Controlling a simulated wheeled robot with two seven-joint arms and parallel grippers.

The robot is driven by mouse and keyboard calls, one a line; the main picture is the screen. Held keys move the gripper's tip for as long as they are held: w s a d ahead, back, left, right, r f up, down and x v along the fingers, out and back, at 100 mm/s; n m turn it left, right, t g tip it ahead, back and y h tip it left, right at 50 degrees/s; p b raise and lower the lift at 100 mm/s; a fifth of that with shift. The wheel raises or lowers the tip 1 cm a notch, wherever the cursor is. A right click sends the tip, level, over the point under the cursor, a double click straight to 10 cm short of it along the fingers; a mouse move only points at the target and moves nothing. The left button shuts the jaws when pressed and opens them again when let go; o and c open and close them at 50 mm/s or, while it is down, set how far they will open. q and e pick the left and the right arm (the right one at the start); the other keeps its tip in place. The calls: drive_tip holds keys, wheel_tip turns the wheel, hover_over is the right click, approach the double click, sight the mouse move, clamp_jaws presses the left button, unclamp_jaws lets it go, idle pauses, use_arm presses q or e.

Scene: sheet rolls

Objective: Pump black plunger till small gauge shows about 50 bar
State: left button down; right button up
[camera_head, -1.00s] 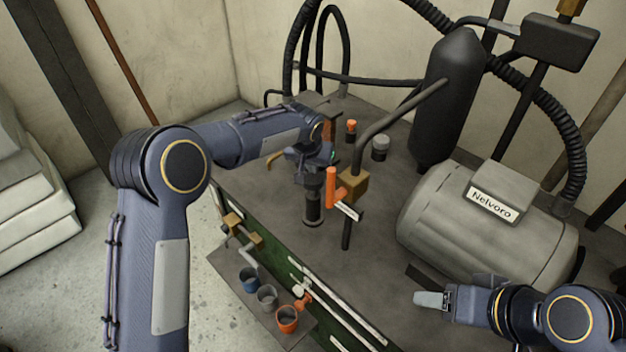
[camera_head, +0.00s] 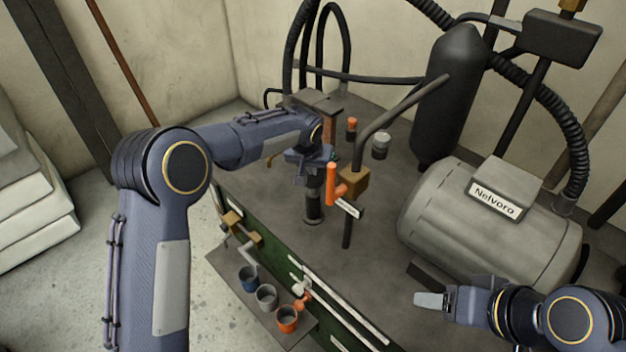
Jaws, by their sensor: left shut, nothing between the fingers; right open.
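The black plunger pump (camera_head: 313,205) stands upright on the dark bench top, left of the orange-handled brass valve. My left gripper (camera_head: 312,168) is shut and empty, right at the top of the plunger; its fingers are mostly hidden behind my wrist, and I cannot tell whether they touch the plunger. The small gauge cannot be made out from here; no dial reading shows. My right gripper (camera_head: 432,300) is open and empty over the front right of the bench, near the grey motor, apart from the pump.
The valve's orange handle (camera_head: 331,184) stands close right of the plunger. The grey Nelvoro motor (camera_head: 480,222) and a black cylinder (camera_head: 446,95) take up the right and back. Blue, grey and orange cups (camera_head: 287,319) sit on a low front shelf.

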sight(312, 178)
use_arm(q)
drive_tip(key=shift+s+f+b, duration=0.1)
drive_tip(key=shift+f+b, duration=1.3)
drive_tip(key=shift+f, duration=0.7)
drive_tip(key=shift+r+p, duration=1.5)
drive_tip(key=shift+r, duration=0.75)
drive_tip(key=shift+r+p, duration=0.3)
drive_tip(key=shift+r, duration=0.35)
